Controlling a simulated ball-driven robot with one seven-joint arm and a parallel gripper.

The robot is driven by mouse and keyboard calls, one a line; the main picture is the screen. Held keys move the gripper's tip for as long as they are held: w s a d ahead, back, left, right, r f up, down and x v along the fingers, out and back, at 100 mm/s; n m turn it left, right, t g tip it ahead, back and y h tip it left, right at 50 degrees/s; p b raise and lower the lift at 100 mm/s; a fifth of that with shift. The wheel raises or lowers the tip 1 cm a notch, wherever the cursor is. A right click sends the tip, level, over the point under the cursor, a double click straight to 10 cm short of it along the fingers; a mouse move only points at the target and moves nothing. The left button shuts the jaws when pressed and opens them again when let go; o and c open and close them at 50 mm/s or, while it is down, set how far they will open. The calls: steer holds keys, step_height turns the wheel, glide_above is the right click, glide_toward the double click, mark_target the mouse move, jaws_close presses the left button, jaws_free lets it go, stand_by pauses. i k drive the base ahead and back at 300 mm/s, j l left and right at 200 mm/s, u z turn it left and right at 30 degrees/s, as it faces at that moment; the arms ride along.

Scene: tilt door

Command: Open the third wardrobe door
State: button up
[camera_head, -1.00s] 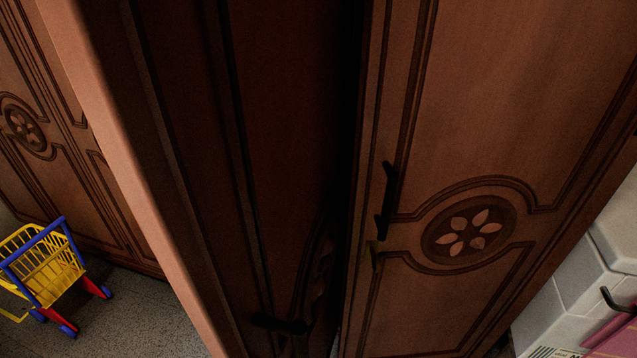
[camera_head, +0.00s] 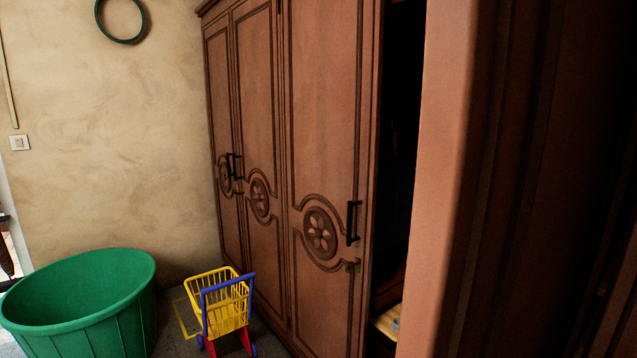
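The brown wooden wardrobe stands at the centre and right. Its third door from the left (camera_head: 325,130) has a carved flower medallion and a black vertical handle (camera_head: 353,222) on its right side. This door looks shut or nearly shut; a slight gap cannot be ruled out. To its right, another door (camera_head: 450,180) stands swung open towards me, its pale edge facing me and its inner face in shadow. Between them a dark opening shows the interior, with a pale item (camera_head: 388,322) low down. My gripper is not in view.
Two narrower doors (camera_head: 257,110) further left are shut. A yellow toy cart (camera_head: 228,306) stands on the floor before the wardrobe, with a large green tub (camera_head: 85,315) to its left. The open door fills the right side close to me.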

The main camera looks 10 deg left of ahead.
mark_target(332, 50)
steer(key=i+j+u, duration=0.1)
steer(key=u, duration=0.3)
steer(key=i+j+u, duration=0.1)
steer(key=u, duration=0.3)
steer(key=i+j+u, duration=0.15)
steer(key=u, duration=0.2)
steer(key=i+u, duration=0.15)
steer(key=u, duration=0.25)
steer(key=i+j, duration=0.15)
steer(key=i, duration=0.5)
